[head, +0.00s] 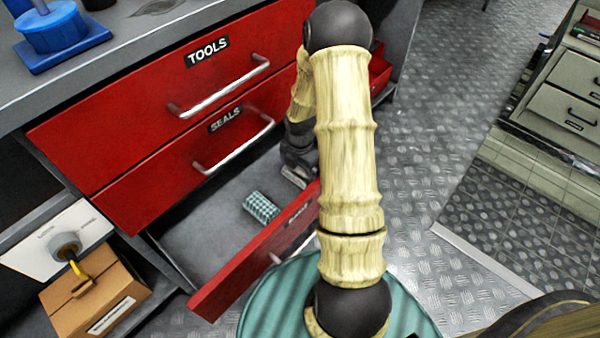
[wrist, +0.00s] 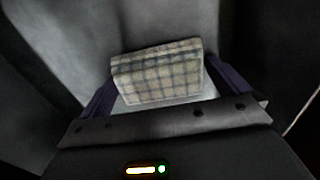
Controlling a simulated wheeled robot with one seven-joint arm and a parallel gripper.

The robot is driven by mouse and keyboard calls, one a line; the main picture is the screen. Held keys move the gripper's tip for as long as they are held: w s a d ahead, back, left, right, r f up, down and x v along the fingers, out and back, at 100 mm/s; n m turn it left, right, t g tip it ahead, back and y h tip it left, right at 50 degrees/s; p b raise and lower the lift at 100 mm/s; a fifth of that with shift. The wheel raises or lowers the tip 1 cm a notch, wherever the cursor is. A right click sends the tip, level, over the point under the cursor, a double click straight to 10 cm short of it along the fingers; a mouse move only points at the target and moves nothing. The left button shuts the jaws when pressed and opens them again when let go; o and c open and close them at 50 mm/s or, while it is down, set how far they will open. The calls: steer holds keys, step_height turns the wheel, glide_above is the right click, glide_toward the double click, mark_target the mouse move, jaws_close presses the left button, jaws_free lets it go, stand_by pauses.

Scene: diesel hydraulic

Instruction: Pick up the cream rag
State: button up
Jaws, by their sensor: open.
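In the wrist view a folded cream rag (wrist: 158,78) with a grey-blue check lies on a grey surface. My gripper (wrist: 167,84) is open, with one dark finger on each side of the rag. I cannot tell whether either finger touches it. In the head view my gripper (head: 300,176) reaches down into the open bottom drawer (head: 205,240), near its right end. The cream rag cannot be made out there; my arm and gripper cover that part. A teal-and-white checked rag (head: 261,207) lies in the drawer, left of my gripper.
The red TOOLS drawer (head: 120,140) and SEALS drawer (head: 150,185) above are shut, with metal handles sticking out. The open drawer's red front stands as a low wall. A cardboard box (head: 95,300) sits at the lower left. Metal floor (head: 440,120) is clear on the right.

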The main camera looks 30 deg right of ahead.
steer(key=c, duration=0.6)
step_height(320, 180, up, 18)
steer(key=p, duration=0.9)
steer(key=s+d+p, duration=0.1)
steer(key=s+d, duration=0.1)
steer(key=s, duration=0.3)
steer(key=s+d+p, duration=0.1)
steer(key=s+d, duration=0.1)
steer(key=s, duration=0.4)
steer(key=s+d+p, duration=0.2)
steer(key=s, duration=0.4)
steer(key=shift+w, duration=0.1)
